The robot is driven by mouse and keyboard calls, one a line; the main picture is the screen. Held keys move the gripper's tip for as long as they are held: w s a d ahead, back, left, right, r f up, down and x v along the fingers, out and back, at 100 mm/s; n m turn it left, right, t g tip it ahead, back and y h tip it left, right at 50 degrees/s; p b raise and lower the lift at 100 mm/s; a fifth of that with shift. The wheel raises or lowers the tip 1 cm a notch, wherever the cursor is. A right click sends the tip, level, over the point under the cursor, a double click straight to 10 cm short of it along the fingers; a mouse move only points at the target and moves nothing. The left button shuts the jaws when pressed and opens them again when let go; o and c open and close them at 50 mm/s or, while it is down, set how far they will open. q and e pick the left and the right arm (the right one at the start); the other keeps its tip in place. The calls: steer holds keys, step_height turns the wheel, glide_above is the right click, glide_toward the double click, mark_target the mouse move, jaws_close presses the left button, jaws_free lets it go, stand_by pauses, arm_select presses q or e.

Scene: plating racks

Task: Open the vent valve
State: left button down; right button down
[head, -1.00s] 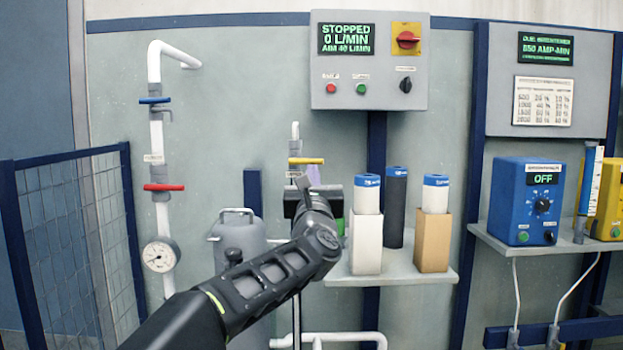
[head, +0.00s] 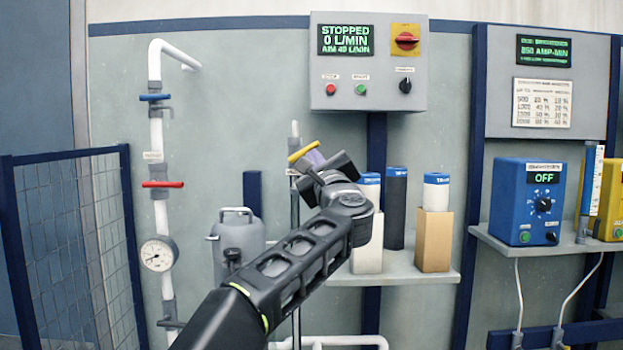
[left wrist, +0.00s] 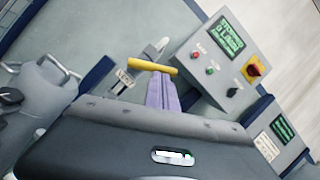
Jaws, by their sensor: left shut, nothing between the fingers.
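The yellow valve handle (head: 302,152) sits on a thin upright pipe left of the filter shelf. It is tilted, its right end raised. In the left wrist view the handle (left wrist: 153,67) lies just beyond my fingertips. My left gripper (head: 315,158) is at the handle's right end, its lavender fingers (left wrist: 165,92) shut together with nothing between them. The fingertips are touching or very close to the handle; I cannot tell which. My right gripper is not in view.
A control box (head: 367,60) on the wall reads STOPPED, 0 L/MIN. A pipe with blue (head: 155,97) and red (head: 162,184) handles and a gauge (head: 159,254) stands left. A grey tank (head: 238,240) is behind my arm. Blue-topped cylinders (head: 436,192) stand on the shelf right.

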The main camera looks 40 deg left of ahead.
arm_select(q)
steer(key=n, duration=0.1)
steer(key=r+n+g, duration=0.1)
steer(key=n, duration=0.1)
steer(key=n+g, duration=0.1)
steer(key=shift+a+r+n, duration=0.1)
steer(key=shift+r+n, duration=0.25)
steer(key=shift+n, duration=0.05)
steer(key=n+p, duration=0.1)
steer(key=n, duration=0.1)
steer(key=s+a+r+n+g, duration=0.1)
steer(key=n, duration=0.1)
steer(key=r+n+g+p, duration=0.1)
steer(key=n, duration=0.1)
steer(key=shift+s+a+h+p, duration=0.2)
steer(key=shift+a+h+p, duration=0.1)
steer(key=shift+p, duration=0.05)
steer(key=shift+r, duration=0.15)
